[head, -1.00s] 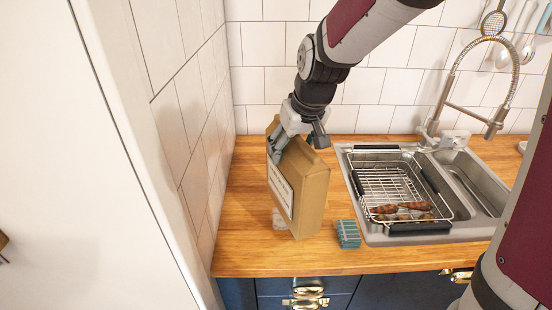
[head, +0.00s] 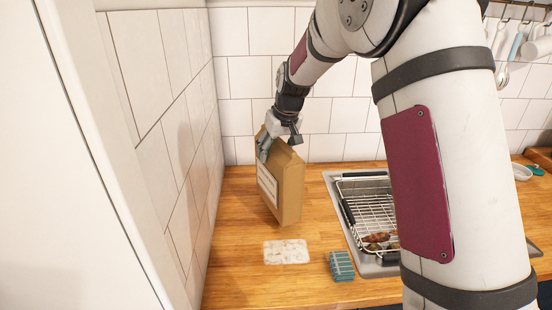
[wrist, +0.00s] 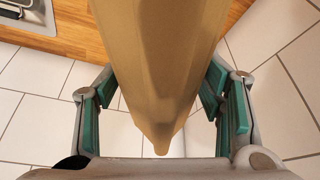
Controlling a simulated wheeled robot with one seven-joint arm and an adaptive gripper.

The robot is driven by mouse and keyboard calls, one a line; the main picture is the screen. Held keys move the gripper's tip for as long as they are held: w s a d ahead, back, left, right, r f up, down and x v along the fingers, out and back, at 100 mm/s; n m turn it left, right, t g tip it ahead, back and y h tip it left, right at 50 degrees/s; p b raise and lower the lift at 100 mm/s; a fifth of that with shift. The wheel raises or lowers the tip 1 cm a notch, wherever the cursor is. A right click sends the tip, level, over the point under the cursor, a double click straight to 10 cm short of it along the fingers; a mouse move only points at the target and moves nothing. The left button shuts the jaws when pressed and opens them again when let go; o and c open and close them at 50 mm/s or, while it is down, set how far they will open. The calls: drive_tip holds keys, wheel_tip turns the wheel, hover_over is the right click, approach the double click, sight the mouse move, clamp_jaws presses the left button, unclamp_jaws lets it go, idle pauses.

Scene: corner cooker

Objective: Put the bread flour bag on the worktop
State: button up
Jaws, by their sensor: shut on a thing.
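The bread flour bag (head: 289,190) is a tall brown paper bag with a white label on its left side. It is slightly tilted over the back left of the wooden worktop (head: 235,265). I cannot tell whether its base touches the wood. My gripper (head: 265,148) is shut on the top of the bag from above. In the wrist view the bag (wrist: 157,70) fills the space between the green-padded fingers (wrist: 160,110), and its far end is hidden.
A white patch (head: 286,252) lies flat on the worktop in front of the bag. A teal sponge-like block (head: 341,266) is to its right. The sink (head: 334,185) with a wire rack (head: 370,205) is farther right. A tiled wall (head: 150,130) stands close on the left.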

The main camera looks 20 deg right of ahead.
drive_tip(key=shift+w+d, duration=0.1)
drive_tip(key=shift+w, duration=0.4)
drive_tip(key=shift+s+f+p, duration=0.1)
drive_tip(key=shift+f+p, duration=0.5)
drive_tip(key=shift+f, duration=1.2)
drive_tip(key=shift+f, duration=0.2)
drive_tip(key=o, duration=1.9)
